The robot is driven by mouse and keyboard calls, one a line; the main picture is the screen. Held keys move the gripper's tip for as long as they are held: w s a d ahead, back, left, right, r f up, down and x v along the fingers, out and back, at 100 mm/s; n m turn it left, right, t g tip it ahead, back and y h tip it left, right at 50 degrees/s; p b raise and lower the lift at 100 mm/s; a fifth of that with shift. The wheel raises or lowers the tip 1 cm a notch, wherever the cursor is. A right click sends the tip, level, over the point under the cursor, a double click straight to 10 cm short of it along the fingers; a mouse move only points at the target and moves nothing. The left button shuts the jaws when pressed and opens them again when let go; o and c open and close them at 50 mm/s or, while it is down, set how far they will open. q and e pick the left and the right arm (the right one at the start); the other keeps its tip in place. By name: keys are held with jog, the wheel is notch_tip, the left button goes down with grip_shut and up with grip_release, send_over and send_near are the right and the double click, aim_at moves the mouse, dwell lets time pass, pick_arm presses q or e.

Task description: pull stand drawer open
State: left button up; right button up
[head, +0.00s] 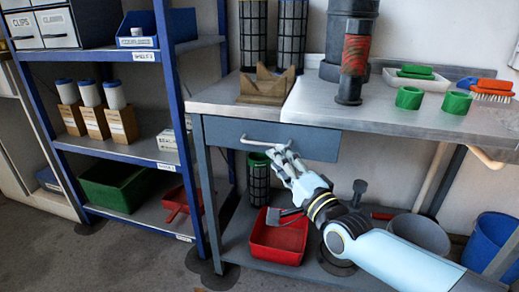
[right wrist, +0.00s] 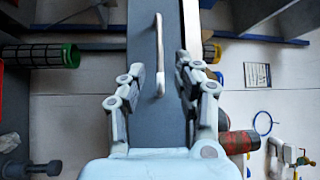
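The stand drawer (head: 318,146) is a grey-blue front under the metal worktop, and it looks flush with the stand. Its pale bar handle (head: 250,140) runs sideways across the front. In the right wrist view the drawer front (right wrist: 140,32) fills the middle and the handle (right wrist: 159,45) runs up the picture. My right gripper (head: 278,158) is at the drawer, by the handle's right part. In the right wrist view its fingers (right wrist: 158,75) are apart, one on each side of the handle's line; I see no contact. My left gripper is not in view.
The worktop (head: 400,118) holds dark cylinders, green rings (head: 409,97) and brushes. Below the drawer, a red bin (head: 278,238) and a dark mesh cylinder (head: 258,180) stand on the lower shelf. A blue shelf rack (head: 180,120) stands close on the left. A blue bucket (head: 490,240) is at right.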

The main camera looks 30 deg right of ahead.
aim_at(263, 144)
jog(key=w, duration=0.2)
jog(key=w+b, duration=0.1)
jog(key=w, duration=0.2)
jog(key=w+r, duration=0.1)
jog(key=w, duration=0.1)
jog(key=shift+w+d, duration=0.3)
jog(key=shift+w, duration=0.1)
grip_shut()
jog(key=shift+f, duration=0.1)
